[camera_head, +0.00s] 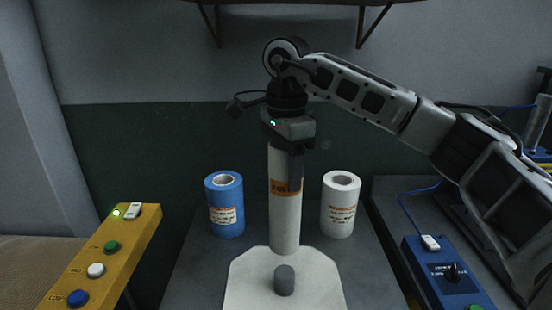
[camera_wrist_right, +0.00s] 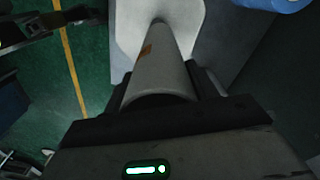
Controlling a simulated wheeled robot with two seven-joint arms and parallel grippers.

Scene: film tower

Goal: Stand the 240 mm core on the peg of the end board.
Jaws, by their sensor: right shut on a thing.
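The core (camera_head: 285,222) is a long pale tube with an orange label partway down, hanging upright. My right gripper (camera_head: 289,142) is shut on its upper end. In the right wrist view the core (camera_wrist_right: 160,62) runs away from my jaws (camera_wrist_right: 163,88) toward the white board. The end board (camera_head: 247,282) is a white plate with cut corners on the grey table. Its grey peg (camera_head: 284,281) stands near the front, in the head view just below the core's lower end. The core looks above or behind the peg; the exact gap is unclear. My left gripper is not in view.
A blue roll (camera_head: 225,208) stands left of the core and a white roll (camera_head: 340,206) right of it, both on the table. A yellow button box (camera_head: 104,252) is at the left, a blue control box (camera_head: 440,275) at the right. A shelf hangs above.

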